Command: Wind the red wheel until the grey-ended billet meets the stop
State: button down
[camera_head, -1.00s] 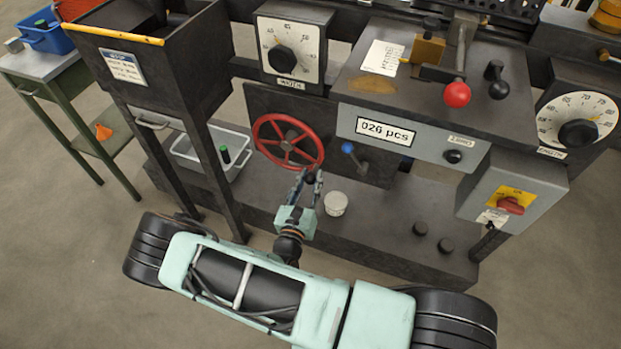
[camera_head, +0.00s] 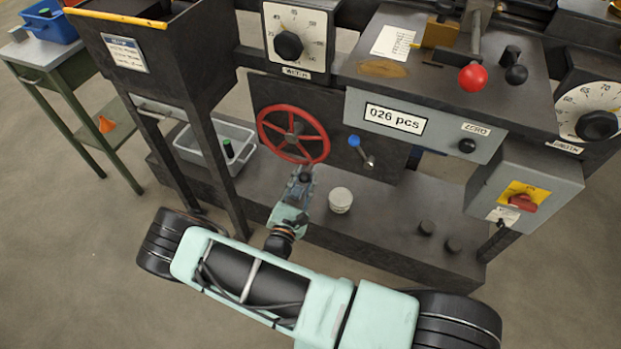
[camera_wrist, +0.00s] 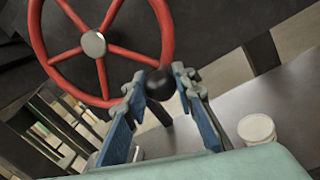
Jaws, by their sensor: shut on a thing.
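The red wheel (camera_head: 294,134) stands upright on the dark front panel of the machine. In the wrist view the red wheel (camera_wrist: 94,44) shows its spokes and grey hub. Its black crank knob (camera_wrist: 160,85) sits at the lower right of the rim. My gripper (camera_head: 304,180) is at the bottom of the wheel, and in the wrist view the blue-padded fingers of my gripper (camera_wrist: 158,90) are shut on this knob, one on each side. I cannot make out the grey-ended billet or the stop in these views.
A white cup (camera_head: 341,200) stands on the lower ledge, right of my gripper. A blue-knobbed lever (camera_head: 355,142) sticks out right of the wheel. A red switch (camera_head: 522,203) is far right.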

aim_at(289, 160)
jog(key=shift+w+a+f+m+h+b, duration=0.2)
jog(key=shift+w+a+f+m+b, duration=0.35)
jog(key=shift+a+m, duration=0.75)
jog(key=shift+w+a+f+m+h+b, duration=0.2)
jog(key=shift+a+m+b, duration=0.75)
jog(key=shift+m, duration=0.7)
jog(key=shift+w+a+f+m+h+b, duration=0.25)
jog(key=shift+w+a+m+b, duration=0.3)
jog(key=shift+a+m, duration=0.8)
jog(key=shift+s+d, duration=0.1)
jog(key=c, duration=1.7)
grip_release()
jog(key=shift+o, duration=0.6)
jog(key=shift+d, duration=0.1)
jog(key=shift+s, duration=0.1)
jog(key=v, duration=1.2)
jog(key=shift+f, duration=0.2)
